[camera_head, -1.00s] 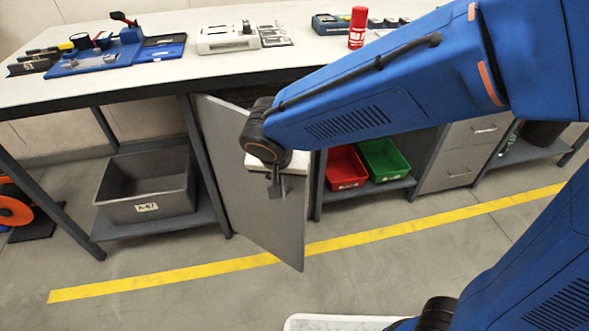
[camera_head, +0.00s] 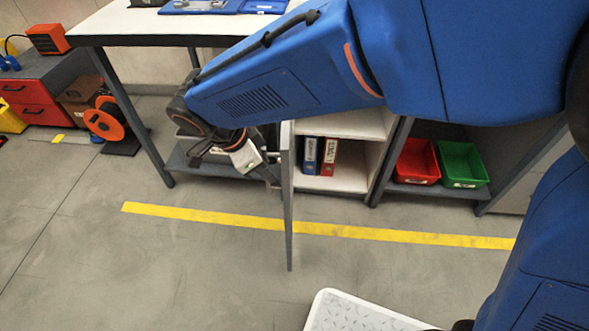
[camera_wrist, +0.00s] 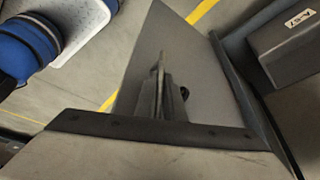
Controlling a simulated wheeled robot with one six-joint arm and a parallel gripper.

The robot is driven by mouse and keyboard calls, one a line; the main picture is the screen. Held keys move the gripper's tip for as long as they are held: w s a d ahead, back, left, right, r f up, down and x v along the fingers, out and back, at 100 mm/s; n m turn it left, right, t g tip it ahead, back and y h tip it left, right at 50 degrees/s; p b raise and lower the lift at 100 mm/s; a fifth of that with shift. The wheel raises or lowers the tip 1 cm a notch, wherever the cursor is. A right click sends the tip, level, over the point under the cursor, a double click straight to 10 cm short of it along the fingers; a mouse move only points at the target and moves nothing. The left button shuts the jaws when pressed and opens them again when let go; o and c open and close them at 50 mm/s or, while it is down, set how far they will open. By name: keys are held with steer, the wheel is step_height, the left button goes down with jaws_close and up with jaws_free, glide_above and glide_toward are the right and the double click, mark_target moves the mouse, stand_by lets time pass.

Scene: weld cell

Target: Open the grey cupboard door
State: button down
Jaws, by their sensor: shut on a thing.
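The grey cupboard door (camera_head: 288,200) stands swung out from the cupboard, seen almost edge-on in the head view. In the wrist view its flat grey face (camera_wrist: 205,85) fills the middle. My gripper (camera_head: 268,172) is on the left side of the door, at its outer face, and is shut on the door handle. In the wrist view my gripper's fingers (camera_wrist: 163,88) reach to the door face; the handle is mostly hidden by them. The cupboard's pale interior (camera_head: 350,178) is exposed to the right of the door.
A blue binder (camera_head: 310,155) and a red binder (camera_head: 329,157) stand inside the cupboard. Red (camera_head: 416,161) and green (camera_head: 462,164) bins sit on a shelf to the right. A grey bin (camera_wrist: 290,45) shows in the wrist view. The floor before the door is clear.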

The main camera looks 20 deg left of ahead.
steer(key=shift+s+a+m+h, duration=0.2)
steer(key=shift+a+m, duration=0.3)
steer(key=shift+a, duration=1)
steer(key=shift+s+a+m+h, duration=0.1)
steer(key=shift+s+a+m, duration=0.3)
steer(key=shift+a, duration=1.05)
steer(key=shift+w+g, duration=0.1)
steer(key=shift+g, duration=0.2)
steer(key=c, duration=1.8)
jaws_free()
steer(key=shift+c, duration=0.2)
steer(key=shift+r, duration=0.15)
steer(key=v, duration=1.7)
